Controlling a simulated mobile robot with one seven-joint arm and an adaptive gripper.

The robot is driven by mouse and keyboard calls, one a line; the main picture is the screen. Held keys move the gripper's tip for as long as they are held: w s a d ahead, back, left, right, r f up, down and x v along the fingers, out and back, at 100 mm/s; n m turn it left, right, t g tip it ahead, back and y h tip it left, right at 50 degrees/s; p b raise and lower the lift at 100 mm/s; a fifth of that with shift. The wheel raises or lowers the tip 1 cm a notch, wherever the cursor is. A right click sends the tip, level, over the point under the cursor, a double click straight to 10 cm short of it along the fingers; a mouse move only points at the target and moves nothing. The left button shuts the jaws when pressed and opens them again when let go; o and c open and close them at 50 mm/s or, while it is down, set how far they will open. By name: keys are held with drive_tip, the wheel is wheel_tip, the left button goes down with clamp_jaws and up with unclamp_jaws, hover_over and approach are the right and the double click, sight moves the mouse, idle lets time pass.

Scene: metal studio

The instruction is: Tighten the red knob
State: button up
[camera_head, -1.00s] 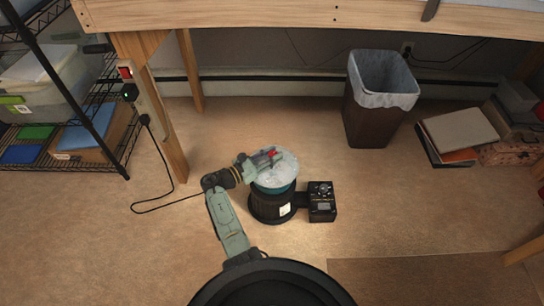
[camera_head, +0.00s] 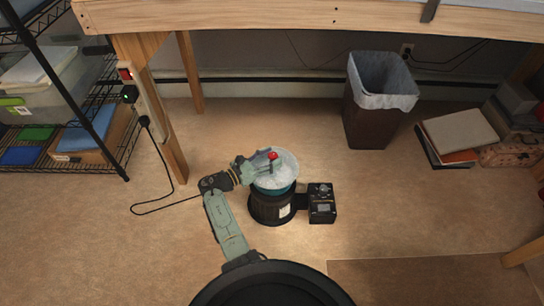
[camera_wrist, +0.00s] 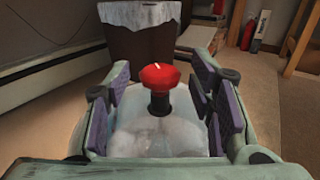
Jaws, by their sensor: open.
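The red knob (camera_head: 272,155) stands on top of a round, pale, cloudy lid (camera_head: 286,174) on a dark pot-like device (camera_head: 268,208). In the wrist view the red knob (camera_wrist: 160,77) sits on a short dark stem, upright, with a white mark on its top. My gripper (camera_head: 264,159) reaches in from the left, just above the lid. In the wrist view its fingers (camera_wrist: 163,100) are open, one on each side of the knob, with a visible gap to it on both sides. The knob's far side is hidden.
A black control box (camera_head: 321,203) is joined to the device's right side. A dark waste bin (camera_head: 371,122) with a pale liner stands behind right. A wooden table leg (camera_head: 160,120) with a cable is at left. Floor around the device is mostly clear.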

drive_tip(key=v, duration=1.1)
